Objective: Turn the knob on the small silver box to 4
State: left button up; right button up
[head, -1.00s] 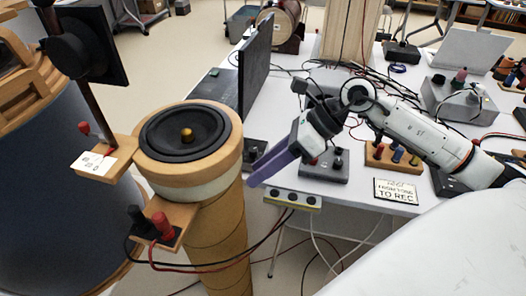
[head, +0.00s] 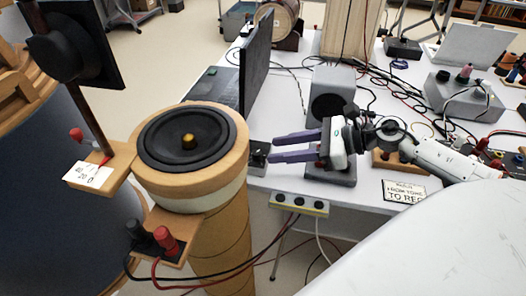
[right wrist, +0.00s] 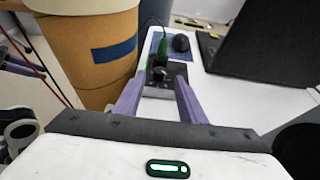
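A small silver box with a dark top (head: 257,163) stands at the table's left edge, just left of my right gripper. In the right wrist view the small box (right wrist: 160,93) shows between and beyond the fingertips, with a dark knob-like part on top. Its scale marks are too small to read. My right gripper (head: 271,148) is open, its two purple fingers apart and pointing at the box. The fingers (right wrist: 157,98) also show in the right wrist view, with nothing seen held. Whether they touch the box is unclear. My left gripper is out of view.
A round speaker (head: 187,138) on a wooden column stands left of the table. A black screen (head: 256,70) rises behind the small box. A power strip (head: 300,204) hangs at the table's front edge. A grey speaker box (head: 333,88) stands behind my right gripper, among cables.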

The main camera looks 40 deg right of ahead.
aim_at(258, 152)
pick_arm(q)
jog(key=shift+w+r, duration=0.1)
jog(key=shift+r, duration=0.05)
pick_arm(e)
jog(key=shift+x, duration=2.65)
grip_shut()
jog(key=shift+r+p, duration=0.15)
jog(key=shift+p, duration=0.25)
jog(key=m+h+p, duration=0.1)
jog(key=p, duration=0.2)
jog(key=m+t+h+p, duration=0.1)
jog(key=p, duration=0.3)
jog(key=shift+s+r+m+t+h, duration=0.1)
jog(key=shift+r+m+t+h, duration=0.1)
jog(key=shift+m+t+h, duration=0.15)
jog(key=shift+a+f+p, duration=0.1)
jog(key=shift+f+p, duration=0.1)
jog(key=shift+p, duration=0.6)
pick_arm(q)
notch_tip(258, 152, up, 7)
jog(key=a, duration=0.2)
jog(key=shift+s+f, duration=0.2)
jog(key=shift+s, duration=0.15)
pick_arm(e)
jog(key=shift+f+m+t+h, duration=0.15)
jog(key=shift+m+t+h, duration=0.1)
